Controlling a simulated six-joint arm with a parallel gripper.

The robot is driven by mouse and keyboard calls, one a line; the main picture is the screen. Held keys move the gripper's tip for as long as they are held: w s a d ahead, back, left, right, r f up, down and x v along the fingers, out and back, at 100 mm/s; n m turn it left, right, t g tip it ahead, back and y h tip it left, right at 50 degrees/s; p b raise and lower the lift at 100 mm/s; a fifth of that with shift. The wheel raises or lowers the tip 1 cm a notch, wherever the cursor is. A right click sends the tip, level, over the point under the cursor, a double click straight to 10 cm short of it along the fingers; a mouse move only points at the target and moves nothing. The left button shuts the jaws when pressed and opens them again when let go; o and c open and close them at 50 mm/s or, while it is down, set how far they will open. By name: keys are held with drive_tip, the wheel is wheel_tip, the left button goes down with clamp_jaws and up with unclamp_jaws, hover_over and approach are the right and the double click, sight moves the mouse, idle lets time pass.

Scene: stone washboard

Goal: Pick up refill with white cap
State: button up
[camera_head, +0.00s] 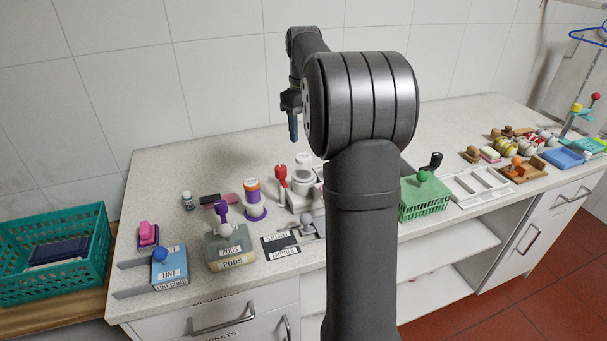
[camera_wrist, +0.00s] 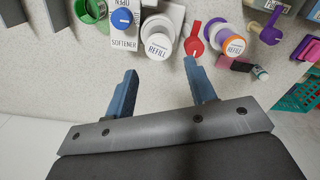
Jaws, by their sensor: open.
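The refill with white cap (camera_wrist: 158,46) is a round white container labelled REFILL near the top of the wrist view. In the head view it appears as a white cylinder (camera_head: 302,174) on the counter, left of my arm. A second refill (camera_wrist: 235,46) has an orange-rimmed cap and purple body; it also shows in the head view (camera_head: 254,202). My gripper (camera_wrist: 160,70) is open and empty, its blue fingers pointing toward the white refill. In the head view my gripper (camera_head: 293,127) hangs above the back of the counter, apart from the refills.
A red-handled tool (camera_wrist: 194,42) stands between the two refills. A blue-knobbed softener container (camera_wrist: 122,20) is left of the white refill in the wrist view. The pods box (camera_head: 230,246), lint box (camera_head: 169,268) and green basket (camera_head: 424,199) stand along the front. Bare counter (camera_head: 180,155) lies at the back left.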

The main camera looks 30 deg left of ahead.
sight(303, 157)
wheel_tip(303, 157, down, 6)
drive_tip(key=shift+w+a+f, duration=0.1)
drive_tip(key=shift+f, duration=1.35)
drive_tip(key=shift+w+a+f, duration=0.1)
drive_tip(key=shift+f, duration=1.35)
drive_tip(key=c, duration=0.7)
